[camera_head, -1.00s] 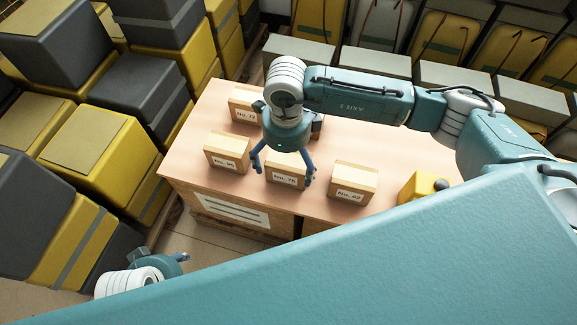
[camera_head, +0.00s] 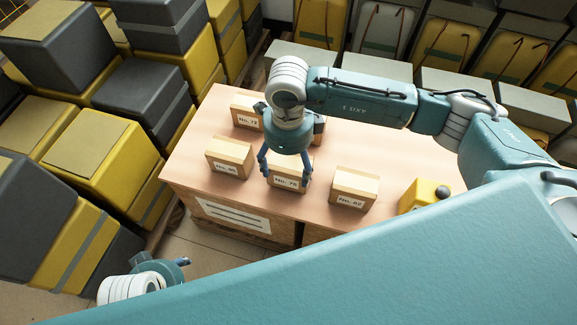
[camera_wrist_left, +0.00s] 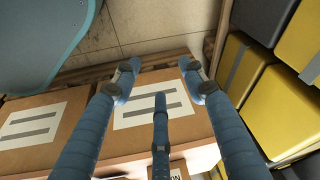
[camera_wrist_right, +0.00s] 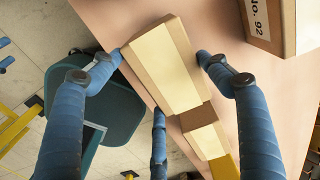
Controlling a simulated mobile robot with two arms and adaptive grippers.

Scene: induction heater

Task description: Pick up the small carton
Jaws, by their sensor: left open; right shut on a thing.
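Several small tan cartons with white number labels stand on the wooden-topped table (camera_head: 320,205). My right gripper (camera_head: 285,168) points down over the front-middle carton (camera_head: 288,181), whose label seems to read No. 75. Its fingers are shut on that carton's sides. In the right wrist view the carton (camera_wrist_right: 168,62), with a pale top strip, lies between the fingertips. It seems to be still on the table. My left gripper (camera_head: 185,262) is low at the left front, away from the cartons. In the left wrist view it is open and empty (camera_wrist_left: 159,78).
A carton (camera_head: 230,155) stands left of the held one, another (camera_head: 353,187) to its right, and one (camera_head: 246,113) behind. A yellow box (camera_head: 420,194) with a dark knob sits at the table's right. Stacked yellow and dark crates (camera_head: 103,160) crowd the left side.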

